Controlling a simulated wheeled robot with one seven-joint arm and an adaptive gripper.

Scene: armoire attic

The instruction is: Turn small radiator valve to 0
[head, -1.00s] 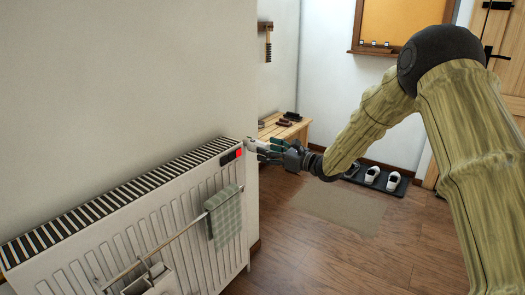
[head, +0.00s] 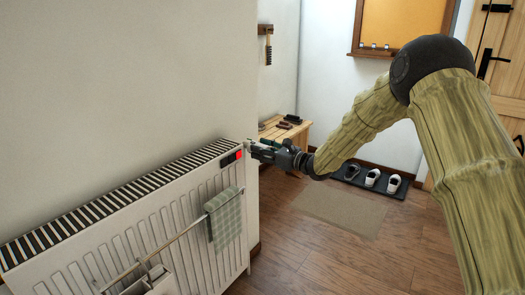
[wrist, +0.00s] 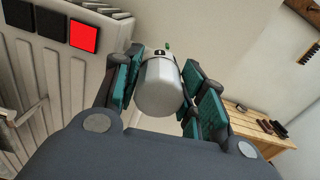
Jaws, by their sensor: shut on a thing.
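The small radiator valve (wrist: 160,86) is a pale grey rounded knob at the radiator's right end. A dark window with a small light mark shows at its top in the wrist view, too small to read surely, with a small green piece beside it. My gripper (wrist: 156,82) has its teal-padded fingers on both sides of the knob and is shut on it. In the head view my gripper (head: 259,150) is at the radiator's upper right corner and hides most of the valve. The white radiator (head: 190,205) carries a row of small squares, one lit red (wrist: 84,36).
A green checked towel (head: 224,218) hangs on a rail along the radiator's front. A wooden bench (head: 298,133) with brushes stands behind my gripper. A shoe tray (head: 352,180) and a mat (head: 340,211) lie on the floor. Open floor lies right of the radiator.

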